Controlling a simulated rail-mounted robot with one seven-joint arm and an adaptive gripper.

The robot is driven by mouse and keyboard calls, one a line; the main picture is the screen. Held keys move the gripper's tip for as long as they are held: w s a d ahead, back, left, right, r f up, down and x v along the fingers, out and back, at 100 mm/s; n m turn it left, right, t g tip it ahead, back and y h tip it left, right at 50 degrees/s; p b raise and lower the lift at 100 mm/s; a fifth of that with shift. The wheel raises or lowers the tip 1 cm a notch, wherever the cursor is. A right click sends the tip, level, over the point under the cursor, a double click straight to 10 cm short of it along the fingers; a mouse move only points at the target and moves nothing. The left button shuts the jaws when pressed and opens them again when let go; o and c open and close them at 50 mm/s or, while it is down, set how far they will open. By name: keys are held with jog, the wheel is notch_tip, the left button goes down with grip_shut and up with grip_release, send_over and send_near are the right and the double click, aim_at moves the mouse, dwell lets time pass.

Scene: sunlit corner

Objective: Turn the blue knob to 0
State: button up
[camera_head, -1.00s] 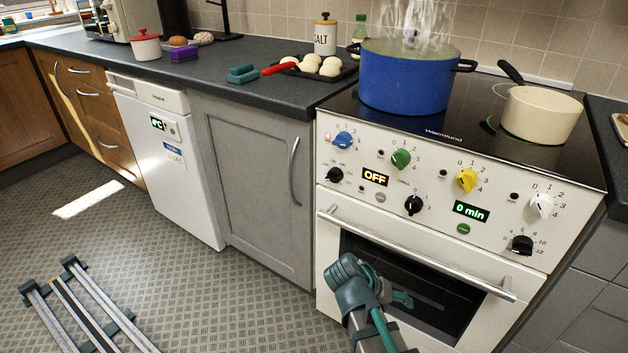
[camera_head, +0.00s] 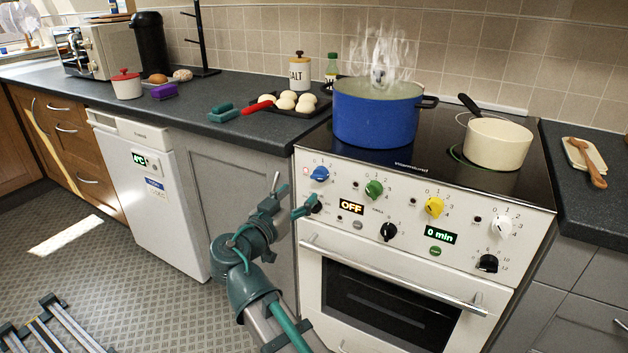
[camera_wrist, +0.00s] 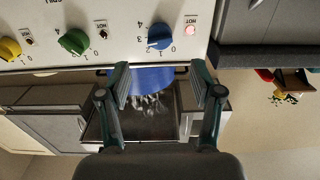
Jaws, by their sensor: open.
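The blue knob (camera_head: 320,173) is at the upper left of the white stove panel (camera_head: 400,236). The numbers around it are small, and I cannot tell its exact setting. In the wrist view the blue knob (camera_wrist: 160,36) shows upside down near the top, beside a lit red lamp (camera_wrist: 189,29). My gripper (camera_head: 293,195) is in front of the panel's left end, a little below and left of the knob. Its fingers are spread and empty. In the wrist view the knob lies beyond and between the two fingertips (camera_wrist: 158,76), apart from them.
A steaming blue pot (camera_head: 372,118) and a cream pan (camera_head: 497,144) stand on the hob. Green (camera_head: 374,189), yellow (camera_head: 434,206) and white (camera_head: 502,227) knobs sit to the right. A black knob (camera_head: 314,205) is just below the blue one. The oven handle (camera_head: 390,275) sticks out below.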

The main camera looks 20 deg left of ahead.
aim_at(316, 179)
jog(key=w, duration=0.3)
jog(key=w+d, duration=0.1)
jog(key=w, duration=0.2)
jog(key=w+b, duration=0.1)
jog(key=w, duration=0.2)
jog(key=shift+d, duration=0.35)
jog(key=c, duration=1.1)
